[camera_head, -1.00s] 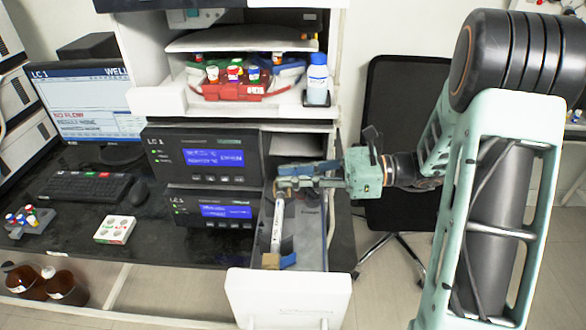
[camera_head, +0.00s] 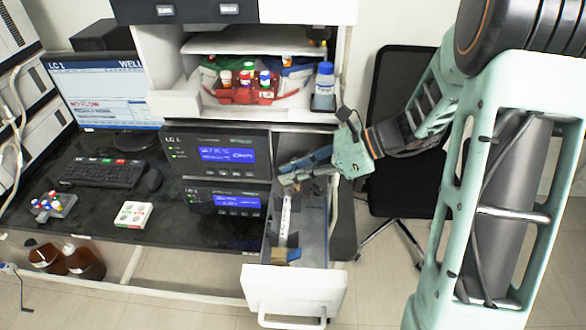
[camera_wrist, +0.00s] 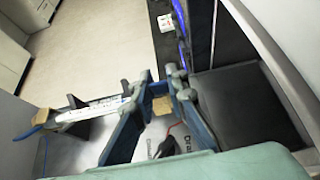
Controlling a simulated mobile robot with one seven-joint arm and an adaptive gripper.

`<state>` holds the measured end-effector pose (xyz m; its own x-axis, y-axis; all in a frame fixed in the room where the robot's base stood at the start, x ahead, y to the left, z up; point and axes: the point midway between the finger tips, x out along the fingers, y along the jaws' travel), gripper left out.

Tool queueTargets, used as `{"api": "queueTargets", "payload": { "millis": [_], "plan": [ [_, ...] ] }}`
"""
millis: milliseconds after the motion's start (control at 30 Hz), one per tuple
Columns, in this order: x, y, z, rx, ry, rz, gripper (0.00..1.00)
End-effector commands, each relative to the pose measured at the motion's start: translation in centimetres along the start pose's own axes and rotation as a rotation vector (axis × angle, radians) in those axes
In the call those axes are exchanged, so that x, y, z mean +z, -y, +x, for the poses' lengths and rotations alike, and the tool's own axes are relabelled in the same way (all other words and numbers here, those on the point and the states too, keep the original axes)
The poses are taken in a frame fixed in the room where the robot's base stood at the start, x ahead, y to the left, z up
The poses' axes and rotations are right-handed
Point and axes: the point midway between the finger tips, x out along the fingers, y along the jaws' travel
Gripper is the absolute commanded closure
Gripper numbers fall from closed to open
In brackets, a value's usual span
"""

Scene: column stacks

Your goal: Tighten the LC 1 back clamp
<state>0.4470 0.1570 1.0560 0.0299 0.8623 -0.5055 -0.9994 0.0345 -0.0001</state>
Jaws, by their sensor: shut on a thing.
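The LC 1 column (camera_head: 286,215) is a white, labelled tube lying lengthwise in the open drawer (camera_head: 312,225). It also shows in the wrist view (camera_wrist: 92,111). A blue-and-tan clamp (camera_head: 287,255) is at its front end, with a tan piece (camera_wrist: 42,117) there in the wrist view. My gripper (camera_head: 288,182) is at the column's back end, its fingers sloping down to the left. In the wrist view, a tan block, the back clamp (camera_wrist: 160,105), sits between my fingertips (camera_wrist: 163,90), which are shut on it. The fingers hide part of the clamp in the head view.
Two LC 1 modules (camera_head: 222,157) with blue displays stand left of the drawer. A monitor (camera_head: 105,92) reads LC 1 and appears to say no flow. A shelf with bottles (camera_head: 245,85) is above. A black chair (camera_head: 400,120) stands behind my arm.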

Motion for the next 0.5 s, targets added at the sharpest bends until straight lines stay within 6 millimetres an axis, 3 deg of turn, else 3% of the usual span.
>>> {"api": "queueTargets", "payload": {
  "millis": [200,233,300,400,500],
  "plan": [
    [-0.06,0.03,-0.03,-0.001,0.0,0.0,1.0],
    [-0.06,0.04,-0.03,-0.001,0.0,0.0,0.84],
    [-0.05,0.03,-0.03,-0.001,0.0,0.0,0.77],
    [-0.04,0.02,-0.02,-0.001,0.0,0.0,0.68],
    [-0.03,0.02,-0.01,0.0,0.001,0.0,0.68]
  ]
}}
